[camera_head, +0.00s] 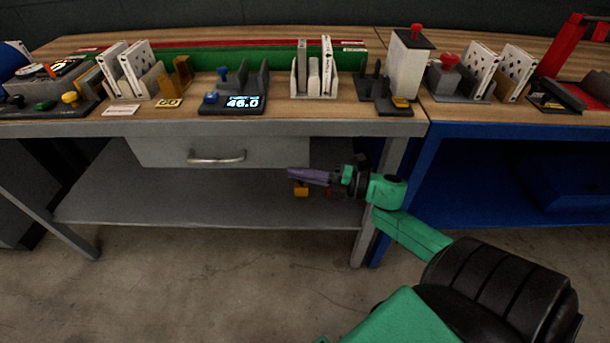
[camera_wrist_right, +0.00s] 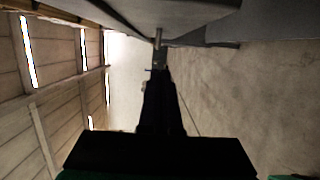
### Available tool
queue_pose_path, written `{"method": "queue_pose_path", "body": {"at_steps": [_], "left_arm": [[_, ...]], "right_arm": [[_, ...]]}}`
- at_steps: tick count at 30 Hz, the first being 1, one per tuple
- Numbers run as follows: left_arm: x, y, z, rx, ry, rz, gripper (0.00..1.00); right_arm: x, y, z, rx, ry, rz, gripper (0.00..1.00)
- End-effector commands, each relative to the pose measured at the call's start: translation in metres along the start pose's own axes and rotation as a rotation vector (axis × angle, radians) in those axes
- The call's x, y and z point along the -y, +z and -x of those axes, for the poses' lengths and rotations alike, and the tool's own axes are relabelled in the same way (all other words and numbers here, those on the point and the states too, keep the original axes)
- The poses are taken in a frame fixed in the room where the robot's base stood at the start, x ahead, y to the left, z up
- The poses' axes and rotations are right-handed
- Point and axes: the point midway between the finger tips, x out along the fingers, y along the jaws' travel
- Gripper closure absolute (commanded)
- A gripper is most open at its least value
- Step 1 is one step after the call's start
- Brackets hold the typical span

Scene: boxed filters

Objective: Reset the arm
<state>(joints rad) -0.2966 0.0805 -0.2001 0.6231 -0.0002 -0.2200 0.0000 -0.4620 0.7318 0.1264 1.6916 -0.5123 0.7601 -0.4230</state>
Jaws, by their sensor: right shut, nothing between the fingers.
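My right arm is green and black and reaches in from the lower right of the head view. Its gripper (camera_head: 290,173) has purple fingers and points left, in front of the workbench and below the tabletop, near the drawer (camera_head: 218,152). The gripper is shut and empty. In the right wrist view the gripper (camera_wrist_right: 160,75) is a dark shape pointing up the picture, with nothing held in it. My left gripper is not in view.
The wooden tabletop (camera_head: 190,119) carries several fixtures with white filters, a display reading 46.0 (camera_head: 243,102) and a white box with a red knob (camera_head: 406,65). A grey lower shelf (camera_head: 150,195) and a blue bench frame (camera_head: 500,133) stand near the arm. The front floor (camera_head: 200,280) is clear.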

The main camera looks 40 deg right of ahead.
Motion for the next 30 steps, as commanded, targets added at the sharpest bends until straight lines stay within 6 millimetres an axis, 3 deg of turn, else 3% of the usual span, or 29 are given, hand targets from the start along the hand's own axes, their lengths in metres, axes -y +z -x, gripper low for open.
{"method": "queue_pose_path", "body": {"at_steps": [3, 10, 13, 14, 17, 20, 21, 23, 24, 26, 27, 30], "left_arm": [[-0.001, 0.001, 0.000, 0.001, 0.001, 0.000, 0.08], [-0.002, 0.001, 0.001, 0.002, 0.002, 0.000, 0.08], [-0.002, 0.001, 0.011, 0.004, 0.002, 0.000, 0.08], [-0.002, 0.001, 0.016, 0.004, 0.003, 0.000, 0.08], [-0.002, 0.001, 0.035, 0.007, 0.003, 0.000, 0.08], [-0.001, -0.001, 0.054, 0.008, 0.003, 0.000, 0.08], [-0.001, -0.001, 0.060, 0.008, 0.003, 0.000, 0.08], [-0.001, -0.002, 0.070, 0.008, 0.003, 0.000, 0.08], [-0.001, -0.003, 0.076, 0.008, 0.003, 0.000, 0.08], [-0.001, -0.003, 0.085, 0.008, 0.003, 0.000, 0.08], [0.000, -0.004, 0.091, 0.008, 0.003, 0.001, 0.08], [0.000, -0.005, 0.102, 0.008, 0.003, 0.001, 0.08]], "right_arm": [[0.000, 0.000, 0.011, 0.000, -0.001, 0.000, 1.00], [0.001, 0.002, 0.014, 0.008, -0.002, -0.008, 1.00], [0.018, 0.021, 0.022, 0.108, -0.022, -0.102, 1.00], [0.030, 0.031, 0.028, 0.162, -0.037, -0.156, 1.00], [0.095, 0.060, 0.059, 0.408, -0.105, -0.409, 1.00], [0.179, 0.058, 0.101, 0.667, -0.202, -0.696, 1.00], [0.213, 0.047, 0.118, 0.761, -0.246, -0.804, 1.00], [0.259, 0.022, 0.142, 0.894, -0.318, -0.956, 1.00], [0.286, 0.000, 0.157, 0.977, -0.370, -1.051, 1.00], [0.323, -0.039, 0.178, 1.095, -0.453, -1.184, 1.00], [0.343, -0.069, 0.192, 1.170, -0.512, -1.265, 1.00], [0.377, -0.145, 0.221, 1.333, -0.663, -1.429, 1.00]]}}
